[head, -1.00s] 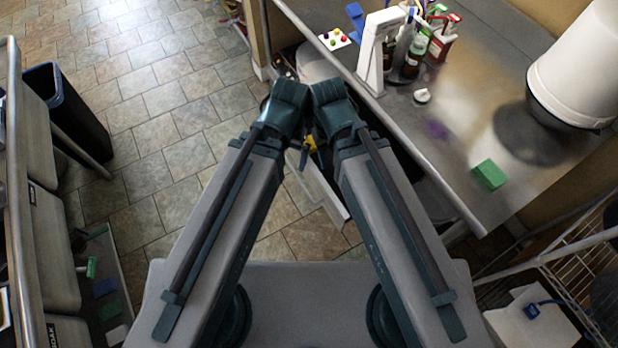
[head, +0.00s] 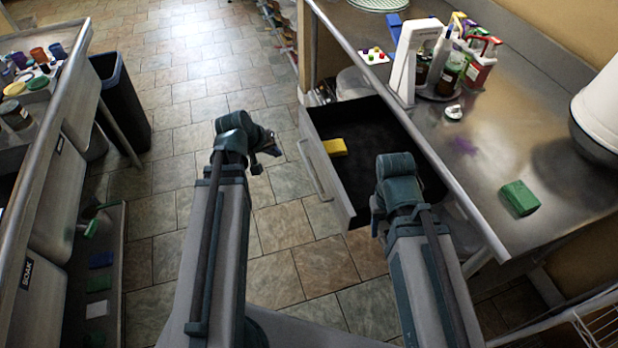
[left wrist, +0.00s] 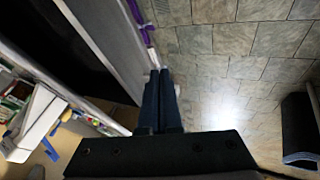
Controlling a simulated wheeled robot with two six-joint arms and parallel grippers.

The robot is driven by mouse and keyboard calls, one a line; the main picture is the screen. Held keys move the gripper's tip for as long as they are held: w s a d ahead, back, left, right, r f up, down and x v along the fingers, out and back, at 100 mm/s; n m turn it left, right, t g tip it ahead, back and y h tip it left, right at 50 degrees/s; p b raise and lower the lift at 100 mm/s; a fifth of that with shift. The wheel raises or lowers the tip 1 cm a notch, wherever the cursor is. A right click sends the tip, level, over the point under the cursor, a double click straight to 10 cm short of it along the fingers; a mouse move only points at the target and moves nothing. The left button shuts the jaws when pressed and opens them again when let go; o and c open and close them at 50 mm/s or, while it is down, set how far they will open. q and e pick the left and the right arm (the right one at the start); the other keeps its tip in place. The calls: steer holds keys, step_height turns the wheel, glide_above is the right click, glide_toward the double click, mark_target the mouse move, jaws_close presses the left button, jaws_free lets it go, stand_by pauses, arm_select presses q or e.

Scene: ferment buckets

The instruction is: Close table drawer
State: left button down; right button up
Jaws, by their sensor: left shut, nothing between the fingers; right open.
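The table drawer (head: 322,172) is pulled out from under the metal table, with its dark inside showing and a yellow sponge (head: 335,147) in it near the front panel. The drawer's handle (head: 309,166) is on the outer front face. My left gripper (head: 268,152) is shut and empty, to the left of the drawer front and apart from it in the head view. In the left wrist view its fingers (left wrist: 160,100) are together beside the drawer's grey front (left wrist: 105,40). My right gripper (head: 377,214) is open near the drawer's near side, mostly hidden by my arm.
The metal table (head: 480,185) holds a green block (head: 519,198), a white bucket (head: 603,115) and a caddy of bottles (head: 445,70). A black bin (head: 122,95) and a sink counter stand at left. The tiled floor between is clear.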

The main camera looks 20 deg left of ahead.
arm_select(q)
steer(key=w+d+r+b+x, duration=0.1)
steer(key=d+b+x, duration=0.1)
steer(key=b+x, duration=0.7)
step_height(320, 180, down, 3)
steer(key=shift+w+d+r+n+t, duration=0.15)
steer(key=shift+w+d+n+t, duration=0.15)
steer(key=shift+w, duration=0.65)
arm_select(e)
step_height(320, 180, down, 10)
steer(key=shift+s+d, duration=0.2)
steer(key=shift+d, duration=0.1)
steer(key=shift+r, duration=0.15)
arm_select(q)
glide_above(385, 152)
steer(key=shift+a, duration=0.1)
steer(key=shift+s+a, duration=0.1)
steer(key=shift+a, duration=0.05)
